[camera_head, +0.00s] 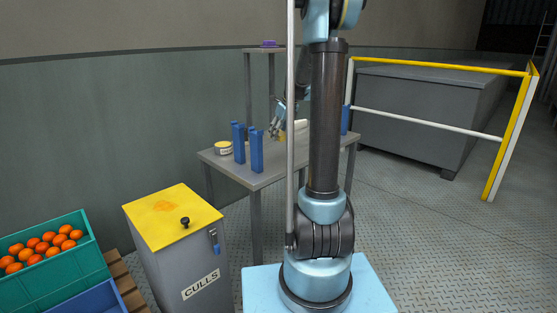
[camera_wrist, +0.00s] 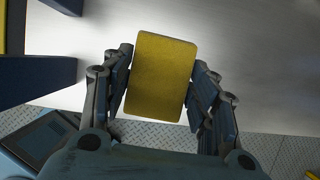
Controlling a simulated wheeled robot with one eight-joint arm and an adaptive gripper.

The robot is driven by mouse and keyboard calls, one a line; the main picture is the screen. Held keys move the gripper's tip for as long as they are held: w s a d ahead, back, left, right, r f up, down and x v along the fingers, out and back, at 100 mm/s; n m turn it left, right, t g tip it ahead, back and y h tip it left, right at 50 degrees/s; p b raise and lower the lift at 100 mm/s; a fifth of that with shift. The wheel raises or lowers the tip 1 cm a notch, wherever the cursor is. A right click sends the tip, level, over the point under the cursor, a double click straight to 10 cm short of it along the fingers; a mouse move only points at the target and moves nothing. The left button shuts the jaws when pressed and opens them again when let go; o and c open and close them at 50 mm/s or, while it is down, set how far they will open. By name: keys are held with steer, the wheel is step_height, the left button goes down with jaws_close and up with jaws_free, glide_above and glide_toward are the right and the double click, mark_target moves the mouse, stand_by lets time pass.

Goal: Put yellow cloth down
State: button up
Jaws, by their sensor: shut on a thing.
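The yellow cloth (camera_wrist: 160,75) shows in the wrist view as a flat, rounded rectangle between the fingers of my gripper (camera_wrist: 160,85). The gripper is shut on it, with one finger along each side. Behind it in that view is the grey table top (camera_wrist: 250,60). In the head view my gripper (camera_head: 275,130) is over the table (camera_head: 262,180), partly hidden by my own arm. A small yellow patch shows near the fingers there. I cannot tell whether the cloth touches the table.
A yellow-topped culls bin (camera_head: 180,215) stands in front. A teal crate of oranges (camera_head: 50,255) is at lower left. A yellow railing (camera_head: 440,65) stands at right. A purple item (camera_head: 269,43) is on a high stand.

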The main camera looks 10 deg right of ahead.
mark_target(277, 158)
steer(key=shift+a+f, duration=0.1)
steer(key=shift+f, duration=4.5)
steer(key=shift+f, duration=0.4)
steer(key=shift+s+f, duration=0.1)
steer(key=o, duration=1)
steer(key=shift+f, duration=0.1)
steer(key=shift+o, duration=1)
steer(key=shift+f, duration=0.15)
steer(key=shift+r, duration=0.2)
